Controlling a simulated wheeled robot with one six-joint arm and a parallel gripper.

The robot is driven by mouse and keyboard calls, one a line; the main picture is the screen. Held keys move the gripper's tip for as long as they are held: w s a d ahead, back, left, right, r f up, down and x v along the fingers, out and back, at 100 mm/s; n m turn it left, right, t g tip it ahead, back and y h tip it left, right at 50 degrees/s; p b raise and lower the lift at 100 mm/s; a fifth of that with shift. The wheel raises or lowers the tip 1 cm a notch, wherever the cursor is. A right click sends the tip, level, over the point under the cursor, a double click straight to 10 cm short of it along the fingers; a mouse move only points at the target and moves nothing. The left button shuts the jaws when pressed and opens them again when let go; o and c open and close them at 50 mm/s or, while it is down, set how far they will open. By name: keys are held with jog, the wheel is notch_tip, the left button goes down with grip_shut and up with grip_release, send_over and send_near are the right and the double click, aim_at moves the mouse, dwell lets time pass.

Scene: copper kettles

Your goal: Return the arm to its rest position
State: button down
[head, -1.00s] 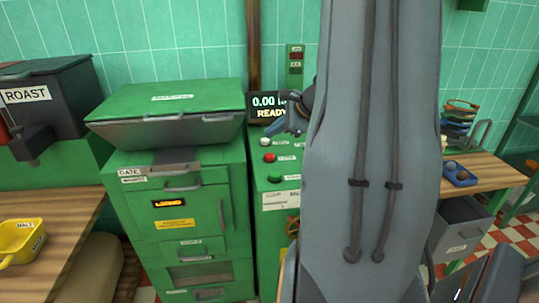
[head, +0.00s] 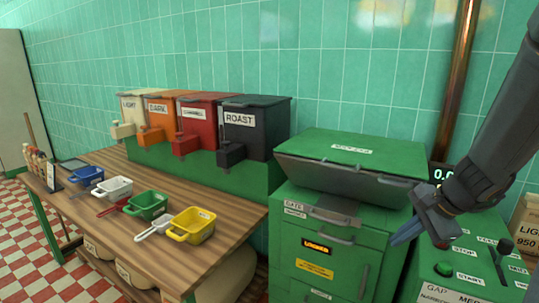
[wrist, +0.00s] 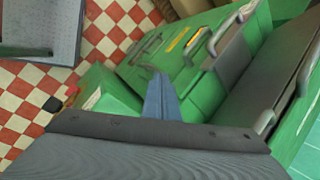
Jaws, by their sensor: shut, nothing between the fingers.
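My arm comes in from the right edge of the head view. My gripper (head: 398,238) hangs in front of the right side of the green machine (head: 318,262), near the panel with the START and STOP buttons. Its blue-grey fingers are together with nothing between them. In the wrist view the shut fingers (wrist: 160,98) point over the green machine's front and the checkered floor. I cannot tell from the pictures whether the fingertips touch anything.
A wooden table (head: 97,212) at left carries several coloured scoops, such as the yellow one (head: 192,226). Bins labelled LIGHT, DARK and ROAST (head: 254,128) stand behind it. A green control panel (head: 470,265) and a copper pipe (head: 455,85) are at right. Checkered floor shows at far left.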

jog(key=s+a+f+n+g+h, duration=0.3)
jog(key=s+a+n, duration=0.8)
jog(key=a+n, duration=0.4)
jog(key=shift+s+a+n+b, duration=0.2)
jog(key=shift+a+n+b, duration=0.2)
jog(key=shift+n, duration=0.3)
jog(key=shift+f, duration=0.1)
